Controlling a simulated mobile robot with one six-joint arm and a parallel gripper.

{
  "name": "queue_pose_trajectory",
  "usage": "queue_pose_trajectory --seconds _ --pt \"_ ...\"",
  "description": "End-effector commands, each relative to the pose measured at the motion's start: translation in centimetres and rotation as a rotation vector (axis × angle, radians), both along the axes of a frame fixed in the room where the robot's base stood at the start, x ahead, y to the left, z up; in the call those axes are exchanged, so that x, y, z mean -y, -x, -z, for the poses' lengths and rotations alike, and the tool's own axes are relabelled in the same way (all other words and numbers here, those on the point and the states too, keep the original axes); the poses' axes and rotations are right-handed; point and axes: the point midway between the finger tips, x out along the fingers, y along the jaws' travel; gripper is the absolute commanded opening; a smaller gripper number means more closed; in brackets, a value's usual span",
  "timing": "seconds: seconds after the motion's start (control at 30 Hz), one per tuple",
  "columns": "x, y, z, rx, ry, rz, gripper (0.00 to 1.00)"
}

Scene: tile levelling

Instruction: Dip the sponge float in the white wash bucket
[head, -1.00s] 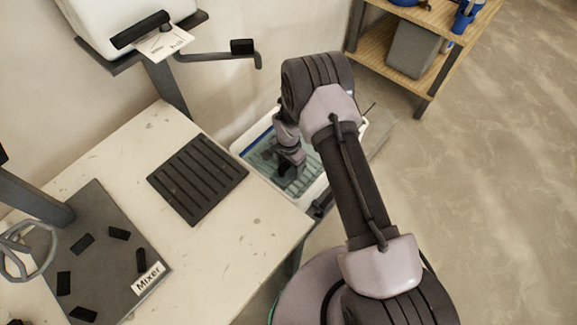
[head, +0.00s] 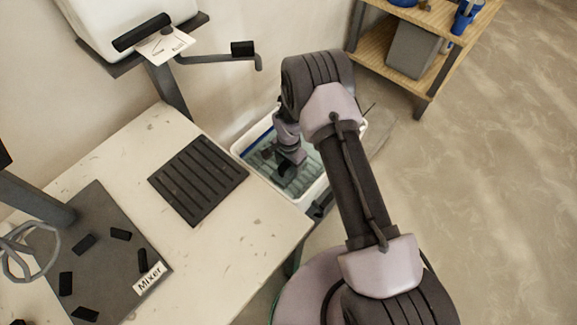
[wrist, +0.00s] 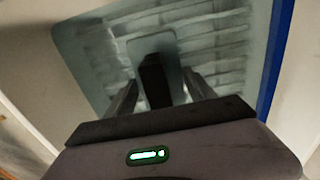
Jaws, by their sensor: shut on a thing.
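The white wash bucket (head: 309,198) stands beyond the right end of the bench, with a blue strip along its far left side and grey-green water over a ribbed grid inside. My gripper (head: 287,170) points down inside the bucket's outline. In the wrist view my gripper (wrist: 160,88) is shut on the dark handle of the sponge float (wrist: 152,76). A pale plate with rounded corners shows around the handle. The float's sponge face is hidden, and I cannot tell how deep it sits in the water. The blue strip shows at right in the wrist view.
The pale bench (head: 232,245) carries a black ribbed mat (head: 198,180) and a dark plate labelled Mixer (head: 100,250). A white tank on a stand (head: 130,25) is behind. A wooden shelf (head: 385,65) stands at upper right. The floor at right is clear.

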Motion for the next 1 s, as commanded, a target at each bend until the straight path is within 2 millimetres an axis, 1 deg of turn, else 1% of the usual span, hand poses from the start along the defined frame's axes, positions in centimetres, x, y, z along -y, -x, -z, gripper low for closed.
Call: queue_pose_trajectory --seconds 0.03,0.1,1.0 --pt "0.0 -0.1 -1.3 0.001 0.0 0.0 0.11" --pt "0.0 -0.1 -2.3 0.002 -0.001 0.0 0.11" --pt "0.0 -0.1 -14.9 0.002 -0.001 0.0 0.11"
